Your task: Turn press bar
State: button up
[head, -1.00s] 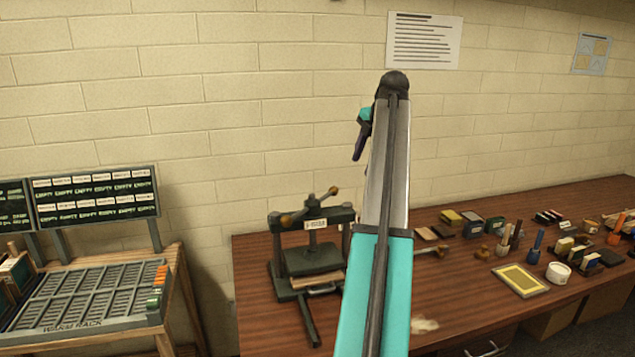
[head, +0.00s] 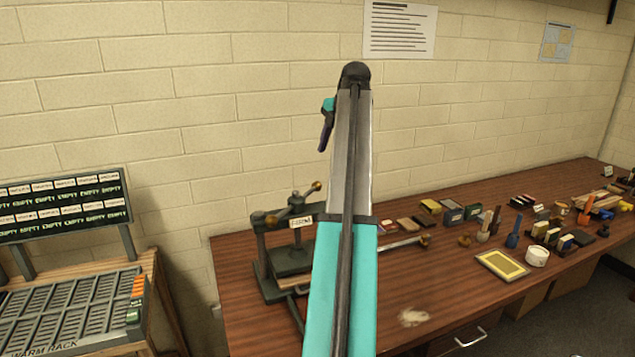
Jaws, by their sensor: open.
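A dark green screw press (head: 270,252) stands on the left part of the wooden bench. Its press bar (head: 296,204), with brass-coloured knobs at both ends, lies slantwise across the top, above a small white label. My arm rises in front of the press and hides its right side. My gripper (head: 325,138) shows only as a small dark piece beside the upper arm, high above the press and against the wall. It is open, apart from the bar, and nothing shows in it.
A warm rack (head: 75,315) with a sign board stands at the left on its own table. A metal rod with a brass knob (head: 405,243) lies right of my arm. Boxes, jars and a yellow-framed tray (head: 501,264) crowd the right of the bench (head: 450,300); its front middle is mostly clear.

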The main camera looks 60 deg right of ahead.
aim_at(318, 183)
jog(key=shift+p+x, duration=1.85)
jog(key=shift+x, duration=4.8)
grip_shut()
jog(key=shift+d, duration=0.25)
jog(key=shift+a, duration=0.2)
jog(key=shift+w+a, duration=0.1)
jog(key=shift+w, duration=0.05)
